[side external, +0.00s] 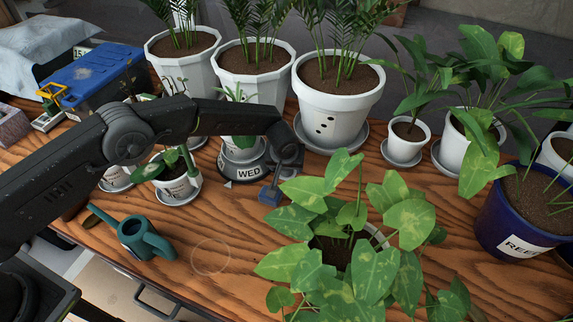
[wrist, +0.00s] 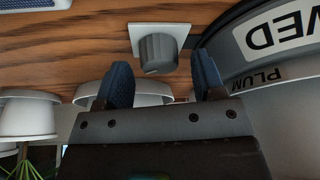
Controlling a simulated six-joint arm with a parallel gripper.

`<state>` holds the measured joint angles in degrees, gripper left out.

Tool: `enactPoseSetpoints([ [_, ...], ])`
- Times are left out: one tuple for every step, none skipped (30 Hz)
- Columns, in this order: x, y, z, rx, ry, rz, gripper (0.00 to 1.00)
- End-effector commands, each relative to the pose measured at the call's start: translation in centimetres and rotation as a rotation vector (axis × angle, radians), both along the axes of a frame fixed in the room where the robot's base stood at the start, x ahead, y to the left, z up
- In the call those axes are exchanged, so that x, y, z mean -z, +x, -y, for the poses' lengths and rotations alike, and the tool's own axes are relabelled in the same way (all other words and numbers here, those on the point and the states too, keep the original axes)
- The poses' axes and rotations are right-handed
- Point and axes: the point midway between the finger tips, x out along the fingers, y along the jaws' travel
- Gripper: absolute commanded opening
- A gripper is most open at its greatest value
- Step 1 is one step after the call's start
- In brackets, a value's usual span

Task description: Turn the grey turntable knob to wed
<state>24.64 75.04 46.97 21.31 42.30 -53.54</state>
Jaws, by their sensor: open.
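The grey knob (wrist: 158,52) sits on a small white plate (wrist: 181,31) on the wooden table in the wrist view. My gripper (wrist: 162,80) is open, with its blue fingertips either side of the knob's near end; I see no clear contact. The dark turntable (wrist: 222,55) curves beside it, with an upside-down WED label (wrist: 277,30) and a PLUM label below. In the side external view the WED label (side external: 249,171) faces the camera, right of a small white marker (side external: 228,184). My gripper (side external: 270,194) is right of the turntable there; the knob is not clearly visible.
A small potted plant (side external: 238,142) stands on the turntable. Large white palm pots (side external: 338,108) stand behind. A leafy plant (side external: 350,215) is close in front of my gripper. A teal watering can (side external: 140,238) stands at front left; the table between them is clear.

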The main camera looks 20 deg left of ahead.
Motion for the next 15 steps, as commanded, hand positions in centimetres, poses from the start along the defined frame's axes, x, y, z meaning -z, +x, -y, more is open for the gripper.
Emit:
enactPoseSetpoints([
  [0.36, 0.11, -0.06, 0.000, 0.000, -0.001, 0.63],
  [0.48, 0.15, -0.07, 0.000, 0.000, -0.001, 0.63],
  [0.58, 0.22, -0.08, -0.001, 0.000, 0.000, 0.63],
  [0.61, 0.24, -0.08, -0.001, 0.000, 0.000, 0.63],
  [0.63, 0.27, -0.08, -0.001, -0.001, 0.000, 0.63],
  [0.66, 0.28, -0.08, -0.001, -0.001, 0.001, 0.63],
  [0.66, 0.28, -0.08, -0.001, -0.001, 0.001, 0.63],
  [0.66, 0.28, -0.08, -0.001, -0.001, 0.000, 0.63],
  [0.66, 0.28, -0.07, -0.001, -0.001, 0.000, 0.63],
  [0.65, 0.27, -0.07, 0.000, -0.001, 0.000, 0.63],
  [0.65, 0.27, -0.07, 0.000, 0.000, 0.000, 0.63],
  [0.66, 0.26, -0.07, 0.000, 0.000, 0.000, 0.62],
  [0.66, 0.26, -0.07, 0.000, 0.000, 0.000, 0.59],
  [0.66, 0.26, -0.07, 0.000, 0.000, 0.000, 0.56],
  [0.65, 0.25, -0.07, 0.000, 0.000, 0.000, 0.53],
])
